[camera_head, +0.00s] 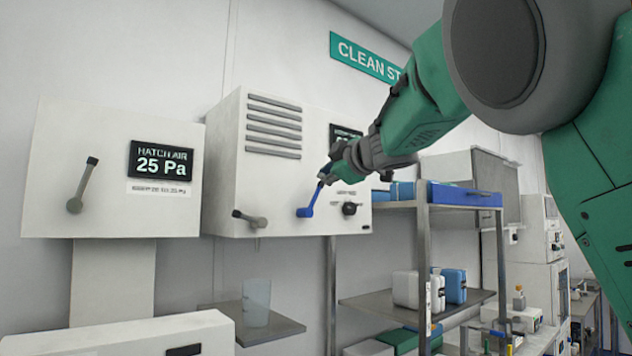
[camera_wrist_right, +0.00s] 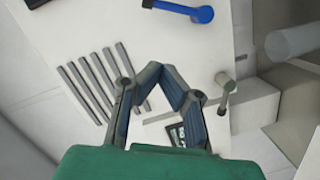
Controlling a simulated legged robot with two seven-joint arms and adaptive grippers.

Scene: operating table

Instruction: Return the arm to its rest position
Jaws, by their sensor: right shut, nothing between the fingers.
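My right arm comes in from the upper right in the head view. Its gripper (camera_head: 330,174) is in front of the white wall box with the vents (camera_head: 225,180), overlapping the upper end of a blue lever (camera_head: 308,207). In the right wrist view the fingers (camera_wrist_right: 162,72) are shut with nothing between them. The blue lever (camera_wrist_right: 198,14) lies beyond the fingertips at the top there, visibly apart from them. Whether the fingers touch anything is not clear in the head view. My left gripper is not in view.
A second wall box (camera_head: 110,215) reads "HATCH AIR 25 Pa" and has a grey lever (camera_head: 82,185). A shelf rack (camera_head: 422,260) with blue trays and white bottles stands below my right arm. A clear beaker (camera_head: 256,302) stands on a small shelf.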

